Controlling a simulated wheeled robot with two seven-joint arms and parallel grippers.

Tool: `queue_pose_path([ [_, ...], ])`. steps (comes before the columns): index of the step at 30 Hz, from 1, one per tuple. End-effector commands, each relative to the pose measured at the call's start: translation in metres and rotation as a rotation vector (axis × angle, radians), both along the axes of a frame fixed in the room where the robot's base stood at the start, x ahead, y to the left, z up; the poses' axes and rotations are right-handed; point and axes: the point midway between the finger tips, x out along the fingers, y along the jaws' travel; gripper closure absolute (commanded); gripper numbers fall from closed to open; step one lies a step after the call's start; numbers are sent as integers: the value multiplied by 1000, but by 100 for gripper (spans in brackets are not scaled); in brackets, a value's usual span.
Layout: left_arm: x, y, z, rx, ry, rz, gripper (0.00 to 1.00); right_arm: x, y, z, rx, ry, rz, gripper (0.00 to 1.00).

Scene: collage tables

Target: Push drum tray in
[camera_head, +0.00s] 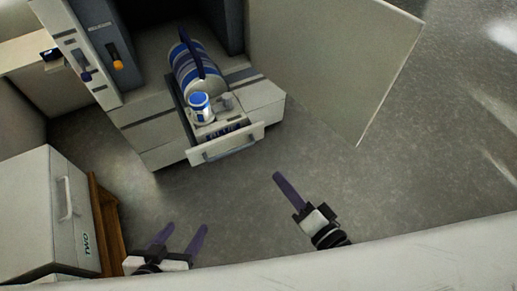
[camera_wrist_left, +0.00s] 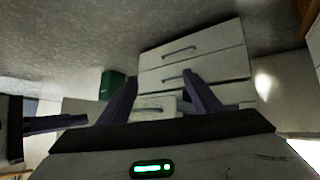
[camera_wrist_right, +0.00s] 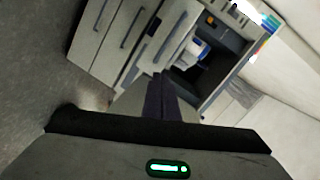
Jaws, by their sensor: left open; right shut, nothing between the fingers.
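The drum tray (camera_head: 227,142) is a pale drawer with a handle on its front, and it stands pulled out of the grey cabinet. A blue-and-white striped drum (camera_head: 196,68) lies on it, with a white jar with a blue lid (camera_head: 200,105) in front. My left gripper (camera_head: 182,232) is open and empty, low at the left and well short of the tray. My right gripper (camera_head: 285,187) is shut and empty, below and right of the tray front, apart from it. In the right wrist view the shut fingers (camera_wrist_right: 161,95) point toward the cabinet.
An open door panel (camera_head: 335,60) stands right of the tray. A white cabinet marked TWO (camera_head: 50,215) and a brown wooden piece (camera_head: 103,222) are at the left. Levers with blue and orange knobs (camera_head: 117,65) are left of the drum. The floor between grippers and tray is clear.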

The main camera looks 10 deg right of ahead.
Motion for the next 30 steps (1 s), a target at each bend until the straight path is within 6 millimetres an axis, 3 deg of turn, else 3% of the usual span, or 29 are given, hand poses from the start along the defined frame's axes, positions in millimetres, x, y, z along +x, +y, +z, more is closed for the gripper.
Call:
queue_pose_path([
  [1,0,-1,-21,-8,-6,1,41,6,-2,-17,120,-11,-30,100],
  [4,1,-3,-27,-20,-13,3,41,14,-9,-16,317,-20,-82,100],
  [8,1,-4,-27,-27,-17,5,41,20,-15,-13,442,-25,-116,100],
  [14,1,-4,-27,-30,-19,6,41,44,-9,-9,464,-29,-124,100],
  [24,-1,-5,-36,-40,-12,8,41,112,14,-10,460,-29,-122,100],
  [30,1,-9,-38,-40,3,-2,41,140,22,-11,457,-27,-122,100],
])
